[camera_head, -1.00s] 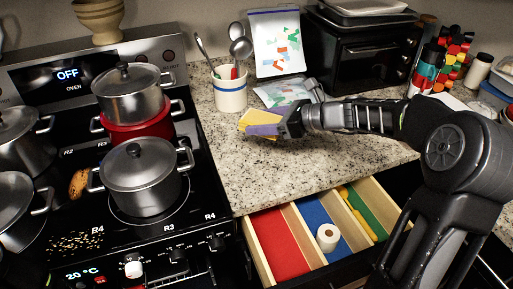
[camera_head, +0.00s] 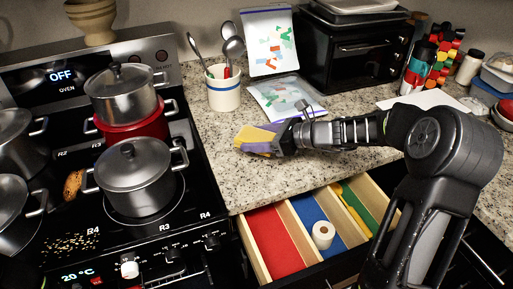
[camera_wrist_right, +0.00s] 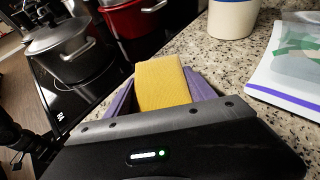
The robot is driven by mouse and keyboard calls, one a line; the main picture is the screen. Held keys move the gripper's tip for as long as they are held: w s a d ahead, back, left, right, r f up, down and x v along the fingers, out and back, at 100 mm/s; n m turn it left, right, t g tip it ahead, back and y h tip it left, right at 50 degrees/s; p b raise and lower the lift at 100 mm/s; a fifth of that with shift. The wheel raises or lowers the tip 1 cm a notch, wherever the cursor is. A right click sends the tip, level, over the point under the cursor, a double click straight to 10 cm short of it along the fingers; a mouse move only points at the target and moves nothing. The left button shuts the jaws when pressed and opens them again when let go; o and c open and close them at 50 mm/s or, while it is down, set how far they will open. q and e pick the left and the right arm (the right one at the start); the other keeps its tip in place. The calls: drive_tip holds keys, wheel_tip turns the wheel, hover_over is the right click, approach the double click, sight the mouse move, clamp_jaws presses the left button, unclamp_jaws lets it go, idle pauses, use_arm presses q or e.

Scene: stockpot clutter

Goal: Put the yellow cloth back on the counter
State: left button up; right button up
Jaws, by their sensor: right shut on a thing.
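The yellow cloth (camera_head: 256,135) is a small folded yellow piece between the purple fingers of my right gripper (camera_head: 254,143). In the right wrist view the cloth (camera_wrist_right: 162,82) sticks out between the two purple fingers. My right gripper is shut on it, low over the granite counter (camera_head: 222,172), near the stove-side edge. I cannot tell if the cloth touches the counter. My left gripper is not in view.
A utensil crock (camera_head: 223,92) and plastic bags (camera_head: 286,97) stand behind the gripper. The stove with a lidded pot (camera_head: 134,165) is at left. An open drawer (camera_head: 283,262) with coloured compartments lies in front.

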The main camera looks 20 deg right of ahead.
drive_tip(key=shift+f, duration=1.9)
drive_tip(key=shift+f, duration=0.1)
drive_tip(key=o, duration=1.4)
drive_tip(key=shift+d+r, duration=0.15)
drive_tip(key=shift+r, duration=0.05)
drive_tip(key=b+v, duration=0.1)
drive_tip(key=v, duration=1)
drive_tip(key=shift+s+d+r, duration=0.1)
drive_tip(key=shift+s+d, duration=0.05)
drive_tip(key=shift+s, duration=0.25)
